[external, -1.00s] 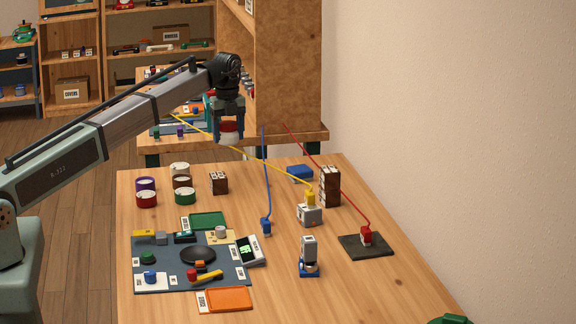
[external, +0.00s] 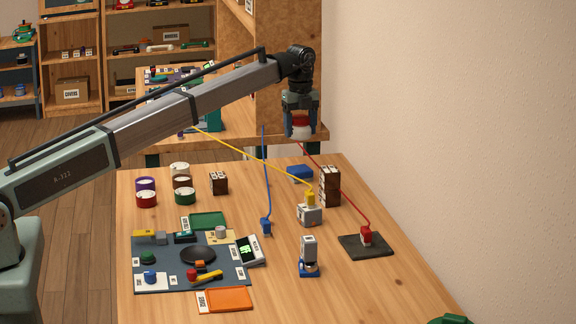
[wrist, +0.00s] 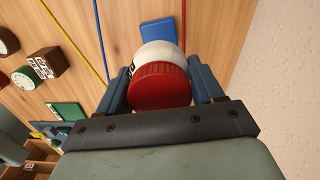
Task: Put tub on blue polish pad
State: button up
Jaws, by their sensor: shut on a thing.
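The tub, white with a ribbed red lid, is held in my gripper; the tub (external: 300,127) shows between the fingers in the external view. In the wrist view the tub (wrist: 160,85) sits between both fingers. My gripper (external: 300,122) is shut on it, high above the back of the table. The blue polish pad (external: 300,172) lies flat at the back of the table, below my gripper. In the wrist view the blue pad (wrist: 157,31) shows just beyond the tub, partly hidden by it.
A dark brown block stack (external: 329,186) stands right of the pad. Red, blue and yellow cords hang nearby; the red cord (external: 335,184) passes near the stack. Several round tins (external: 184,196) and a small brown block (external: 219,182) stand left. A wall bounds the right side.

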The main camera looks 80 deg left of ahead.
aim_at(300, 168)
notch_tip(300, 168, down, 9)
jog(key=shift+f, duration=0.1)
dwell(0.4)
jog(key=shift+f, duration=0.1)
jog(key=o, duration=1.1)
notch_tip(300, 168, up, 12)
jog(key=shift+r, duration=0.15)
jog(key=shift+a, duration=0.1)
